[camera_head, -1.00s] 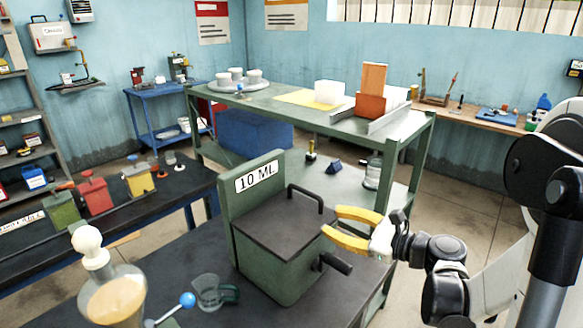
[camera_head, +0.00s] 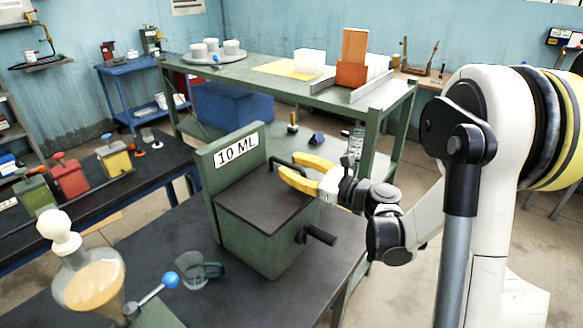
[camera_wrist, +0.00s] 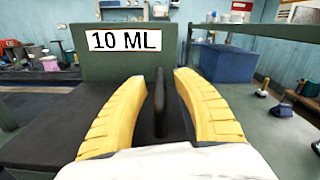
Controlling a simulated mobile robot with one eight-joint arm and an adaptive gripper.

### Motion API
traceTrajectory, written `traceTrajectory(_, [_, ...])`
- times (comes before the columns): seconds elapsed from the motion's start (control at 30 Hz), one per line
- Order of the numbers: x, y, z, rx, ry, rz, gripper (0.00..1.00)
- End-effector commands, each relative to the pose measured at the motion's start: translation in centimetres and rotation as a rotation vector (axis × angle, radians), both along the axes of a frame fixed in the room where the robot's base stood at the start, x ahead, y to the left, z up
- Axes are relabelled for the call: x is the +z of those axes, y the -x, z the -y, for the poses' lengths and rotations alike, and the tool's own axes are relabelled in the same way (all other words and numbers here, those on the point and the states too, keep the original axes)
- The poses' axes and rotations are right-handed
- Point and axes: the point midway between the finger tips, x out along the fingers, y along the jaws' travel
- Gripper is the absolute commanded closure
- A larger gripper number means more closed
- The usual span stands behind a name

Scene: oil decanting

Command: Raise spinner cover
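The spinner is a green box (camera_head: 262,240) with a flat dark cover (camera_head: 262,205), which lies closed on top. A green back plate (camera_head: 206,165) with a "10 ML" label (camera_head: 237,149) stands behind it; the label also shows in the wrist view (camera_wrist: 124,40). A black handle (camera_wrist: 160,103) stands up from the cover. My gripper (camera_head: 293,172) has yellow fingers and is at the handle. In the wrist view my gripper (camera_wrist: 160,85) is open, with one finger on each side of the handle and gaps between. A black side knob (camera_head: 320,236) sticks out at the right.
A glass mug (camera_head: 192,272) and a flask of yellow liquid (camera_head: 92,285) stand left of the box on the dark table (camera_head: 165,235). A blue-tipped lever (camera_head: 152,298) is near them. A green metal table (camera_head: 290,97) stands behind.

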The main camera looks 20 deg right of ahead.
Motion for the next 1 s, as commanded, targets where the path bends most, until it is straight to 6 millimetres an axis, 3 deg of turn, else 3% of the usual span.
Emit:
traceTrajectory(0.23, [0.0,-0.1,0.0,0.0,0.0,0.0,0.65])
traceTrajectory(0.27, [0.0,-0.1,0.0,0.0,0.0,0.0,0.69])
traceTrajectory(0.37, [0.0,-0.1,0.0,0.0,0.0,0.0,1.0])
traceTrajectory(0.77, [0.2,0.0,-0.1,0.0,0.005,0.004,1.0])
traceTrajectory(1.0, [1.9,0.3,-0.4,0.0,0.067,0.05,1.0])
